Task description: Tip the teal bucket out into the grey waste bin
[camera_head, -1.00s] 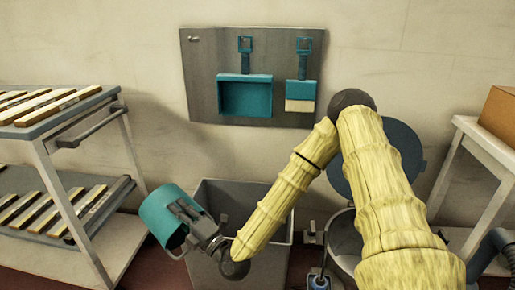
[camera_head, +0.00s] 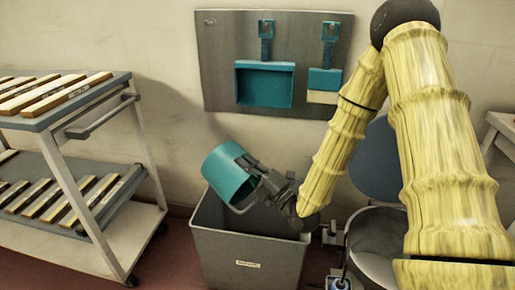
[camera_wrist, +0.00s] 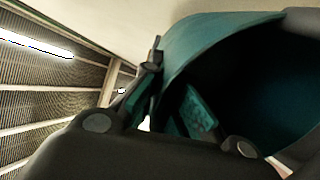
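The teal bucket (camera_head: 226,174) hangs tilted in my gripper above the left part of the grey waste bin (camera_head: 222,252) in the head view. My gripper (camera_head: 248,168) is shut on the bucket at its right side. The bin stands on the floor with its open top up and a small white label on its front. In the wrist view the bucket (camera_wrist: 215,42) fills the upper right, with its inside dark. My gripper's fingers (camera_wrist: 170,100) show beside it, with a teal part between them. What the bucket or bin holds cannot be made out.
A rack cart (camera_head: 100,120) with pale bars on its shelves stands to the left. A wall panel (camera_head: 220,60) with a teal dustpan (camera_head: 264,84) and brush (camera_head: 325,80) hangs behind. A round metal vessel (camera_head: 375,240) with a raised lid stands close right of the bin.

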